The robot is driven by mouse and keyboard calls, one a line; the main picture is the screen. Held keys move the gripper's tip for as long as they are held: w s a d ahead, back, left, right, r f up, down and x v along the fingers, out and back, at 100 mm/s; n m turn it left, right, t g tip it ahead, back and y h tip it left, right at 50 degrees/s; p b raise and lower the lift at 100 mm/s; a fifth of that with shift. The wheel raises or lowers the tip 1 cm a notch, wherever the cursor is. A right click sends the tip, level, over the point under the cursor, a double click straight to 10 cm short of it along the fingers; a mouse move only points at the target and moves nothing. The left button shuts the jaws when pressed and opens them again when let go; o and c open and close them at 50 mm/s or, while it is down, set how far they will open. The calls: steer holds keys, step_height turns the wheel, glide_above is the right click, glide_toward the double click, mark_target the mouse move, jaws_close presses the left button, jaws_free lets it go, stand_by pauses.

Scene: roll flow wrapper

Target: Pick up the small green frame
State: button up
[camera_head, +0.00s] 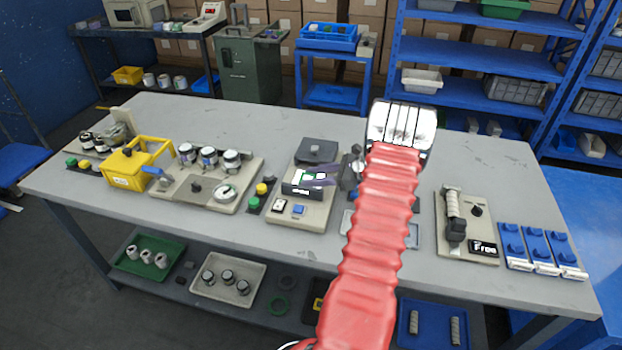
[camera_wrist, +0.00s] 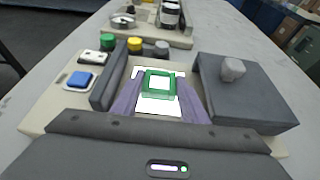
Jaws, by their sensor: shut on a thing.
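The small green frame (camera_wrist: 158,95) is a square ring with a bright white area showing through and around it. It sits between the two purple fingers of my gripper (camera_wrist: 161,86) in the wrist view. The fingers are shut on its left and right sides. Whether the frame touches the lit white surface (camera_wrist: 150,106) below it, I cannot tell. In the head view my gripper (camera_head: 318,177) reaches left from the red arm to the beige station, with a small bit of the green frame (camera_head: 307,176) showing at its tips.
A dark grey block with a knob (camera_wrist: 248,95) stands close on the right in the wrist view. A grey wall (camera_wrist: 108,85) and a blue button (camera_wrist: 79,79) are on the left. Green and yellow knobs (camera_wrist: 134,44) and jars (camera_wrist: 169,16) stand beyond.

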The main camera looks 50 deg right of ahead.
step_height(320, 180, up, 10)
stand_by(0.5)
stand_by(0.5)
steer(key=w+a+f+n+g+y, duration=0.15)
steer(key=w+a, duration=0.25)
steer(key=a, duration=0.4)
steer(key=w+a+f+n+y, duration=0.1)
steer(key=w+a+f, duration=0.1)
steer(key=w+a, duration=0.35)
steer(key=w+a+f+n+g+y, duration=0.1)
steer(key=w+a+f, duration=0.15)
steer(key=a, duration=0.75)
steer(key=a+f+n+g+y, duration=0.1)
steer(key=a+f, duration=0.1)
steer(key=a, duration=1.1)
steer(key=s+a+f+n+g+y, duration=0.1)
steer(key=a+f, duration=0.2)
steer(key=a, duration=1)
steer(key=shift+f+n, duration=0.15)
steer(key=shift+n, duration=0.2)
steer(key=shift+s+g, duration=0.2)
steer(key=shift+g, duration=0.05)
